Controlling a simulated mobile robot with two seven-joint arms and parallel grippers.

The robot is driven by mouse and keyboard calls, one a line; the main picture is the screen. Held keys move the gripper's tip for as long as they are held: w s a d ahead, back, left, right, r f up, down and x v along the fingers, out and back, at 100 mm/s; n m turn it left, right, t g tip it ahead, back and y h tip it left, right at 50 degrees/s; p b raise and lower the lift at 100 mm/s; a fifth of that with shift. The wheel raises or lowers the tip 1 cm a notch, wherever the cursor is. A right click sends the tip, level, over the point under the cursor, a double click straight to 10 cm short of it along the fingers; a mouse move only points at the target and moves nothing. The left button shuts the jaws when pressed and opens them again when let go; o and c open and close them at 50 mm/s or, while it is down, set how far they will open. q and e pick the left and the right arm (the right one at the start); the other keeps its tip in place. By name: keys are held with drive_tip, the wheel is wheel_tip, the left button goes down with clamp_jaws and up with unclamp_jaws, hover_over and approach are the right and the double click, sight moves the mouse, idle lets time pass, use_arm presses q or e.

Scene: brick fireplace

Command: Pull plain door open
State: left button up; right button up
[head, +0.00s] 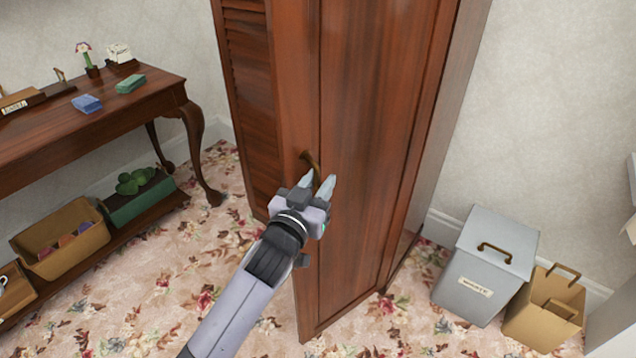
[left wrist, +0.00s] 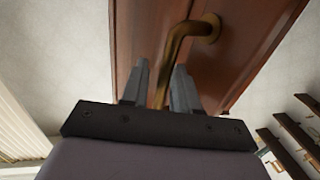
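The plain door (head: 362,130) is a tall reddish-brown panel on the right of the wardrobe. It stands ajar, its left edge swung out towards me past the louvered door. Its curved brass handle (head: 311,160) is near that left edge. My left gripper (head: 319,183) is at the handle, with its fingers on either side of the bar. The exact contact is partly hidden. My right gripper is in neither view.
The louvered door (head: 245,90) stands at left. A wooden side table (head: 85,120) with small items is further left, a box (head: 65,240) on its lower shelf. Floral carpet lies free in front.

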use_arm(q)
drive_tip(key=shift+a+f, duration=0.1)
drive_tip(key=v, duration=0.7)
drive_tip(key=shift+s, duration=0.1)
drive_tip(key=shift+c, duration=0.4)
